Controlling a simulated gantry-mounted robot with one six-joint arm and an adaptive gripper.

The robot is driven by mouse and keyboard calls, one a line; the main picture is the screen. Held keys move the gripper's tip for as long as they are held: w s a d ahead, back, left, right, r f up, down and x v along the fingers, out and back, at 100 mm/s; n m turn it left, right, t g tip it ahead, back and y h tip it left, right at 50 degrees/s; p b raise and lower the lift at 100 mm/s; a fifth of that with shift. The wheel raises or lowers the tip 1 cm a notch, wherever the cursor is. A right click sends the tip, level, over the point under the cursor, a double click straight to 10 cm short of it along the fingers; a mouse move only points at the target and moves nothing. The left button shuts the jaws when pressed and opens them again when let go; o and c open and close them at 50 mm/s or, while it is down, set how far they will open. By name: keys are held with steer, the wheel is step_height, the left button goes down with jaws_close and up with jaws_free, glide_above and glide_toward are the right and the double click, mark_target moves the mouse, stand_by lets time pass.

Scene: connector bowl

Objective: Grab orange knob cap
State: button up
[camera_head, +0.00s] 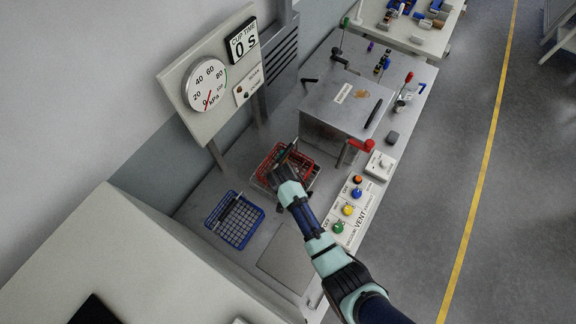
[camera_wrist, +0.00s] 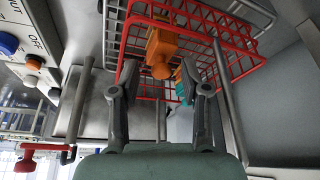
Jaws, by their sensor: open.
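An orange piece (camera_wrist: 161,47) with a blocky body and a short round end lies in the red wire basket (camera_wrist: 262,50); I cannot tell for sure whether it is the knob cap. My gripper (camera_wrist: 160,77) is open, its two fingers apart on either side of the basket area near the orange piece, not closed on it. A teal piece (camera_wrist: 181,74) shows by the right finger, partly hidden. In the head view my gripper (camera_head: 283,168) is over the red basket (camera_head: 309,175) and hides its contents. An orange-topped knob (camera_head: 357,180) sits on the control panel.
A blue wire basket (camera_head: 235,220) stands left of the red one. The panel has blue (camera_head: 356,193), yellow (camera_head: 348,210) and green (camera_head: 338,227) knobs. A metal chamber (camera_head: 347,103) with a red handle (camera_head: 361,146) stands behind. A gauge board (camera_head: 211,82) rises at back left.

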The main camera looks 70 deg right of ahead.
steer(key=x, duration=0.3)
steer(key=shift+r, duration=0.1)
steer(key=c, duration=0.7)
steer(key=shift+c, duration=0.2)
